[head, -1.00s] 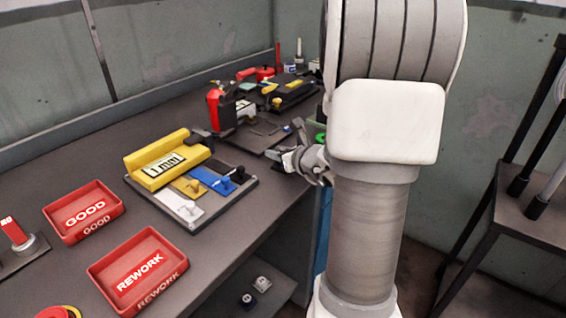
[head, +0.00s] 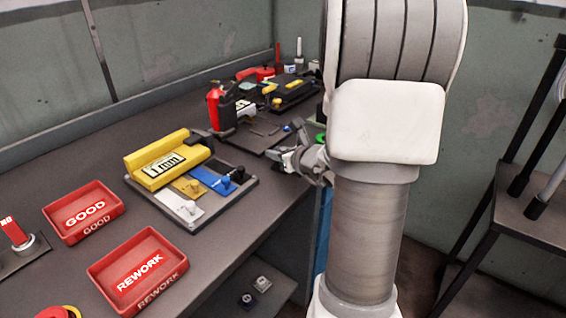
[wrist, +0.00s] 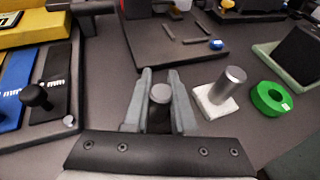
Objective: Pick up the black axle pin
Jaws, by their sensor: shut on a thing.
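In the wrist view my gripper (wrist: 162,96) points over the bench with its two grey fingers close together. Between them stands an upright dark pin with a grey round top, the axle pin (wrist: 160,93). The fingers are shut on it, one on each side. Its lower end is hidden behind the gripper body, so I cannot tell whether it touches the bench. In the head view my gripper (head: 279,156) is at the bench's right edge, partly hidden by my arm; the pin is not clear there.
A silver cylinder on a white block (wrist: 216,97) and a green ring (wrist: 271,98) lie close on the right. A gauge board with a yellow 1 mm block (head: 168,158) is left. Red GOOD (head: 64,232) and REWORK (head: 113,285) trays stand nearer. A dark plate lies ahead.

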